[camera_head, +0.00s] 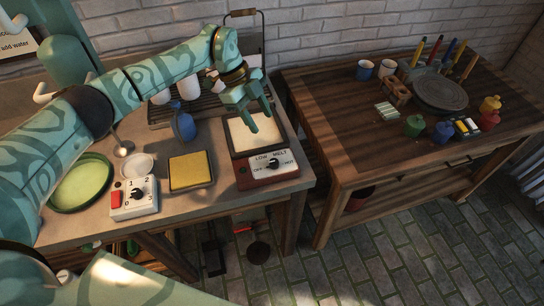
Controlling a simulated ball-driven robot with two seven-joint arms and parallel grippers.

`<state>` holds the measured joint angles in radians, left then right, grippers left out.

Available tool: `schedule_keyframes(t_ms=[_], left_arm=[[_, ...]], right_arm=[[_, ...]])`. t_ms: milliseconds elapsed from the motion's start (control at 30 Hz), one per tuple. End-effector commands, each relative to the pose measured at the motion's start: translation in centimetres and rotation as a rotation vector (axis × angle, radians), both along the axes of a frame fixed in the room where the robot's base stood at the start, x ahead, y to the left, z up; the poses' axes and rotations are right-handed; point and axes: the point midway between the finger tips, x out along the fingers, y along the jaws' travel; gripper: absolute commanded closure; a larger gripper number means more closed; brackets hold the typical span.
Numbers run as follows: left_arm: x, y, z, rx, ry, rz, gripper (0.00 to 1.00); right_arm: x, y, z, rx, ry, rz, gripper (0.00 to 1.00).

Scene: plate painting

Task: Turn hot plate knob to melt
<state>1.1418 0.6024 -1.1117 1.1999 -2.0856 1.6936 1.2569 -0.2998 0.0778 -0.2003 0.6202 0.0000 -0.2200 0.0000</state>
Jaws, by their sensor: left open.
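The hot plate (238,144) stands near the right end of the left bench, with a pale square top in a dark frame. Its front panel reads OFF, LOW, MELT and HOT around a small black knob (272,163). The knob is too small to tell which mark it points to. My left gripper (261,120) is open and empty above the hot plate's top, with its fingers pointing down toward the front. It is behind the knob and apart from it. My right gripper is not in view.
Left of the hot plate are a yellow sponge-like block (190,171), a white box with a numbered dial (134,197), a blue bottle (183,125) and a green bowl (82,183).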

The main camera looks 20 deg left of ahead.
Motion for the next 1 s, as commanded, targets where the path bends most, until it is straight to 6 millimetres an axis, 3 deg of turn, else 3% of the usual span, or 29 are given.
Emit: schedule_keyframes(t_ms=[67, 167, 333, 700, 1000], left_arm=[[0.2, 1.7, 0.5, 0.054, 0.039, 0.049, 0.53], [0.1, 2.1, 0.1, 0.077, 0.061, 0.072, 0.53], [-0.2, 0.9, -2.8, 0.076, 0.062, 0.067, 0.53], [-0.8, -2.7, -11.3, 0.071, 0.061, 0.067, 0.53], [-1.0, -3.9, -14.3, 0.072, 0.057, 0.066, 0.53]], right_arm=[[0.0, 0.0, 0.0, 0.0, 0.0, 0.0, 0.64], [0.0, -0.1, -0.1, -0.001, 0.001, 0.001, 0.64], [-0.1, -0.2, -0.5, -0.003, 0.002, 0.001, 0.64], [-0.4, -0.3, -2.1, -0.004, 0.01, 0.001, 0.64], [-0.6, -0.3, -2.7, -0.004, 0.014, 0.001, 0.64]])
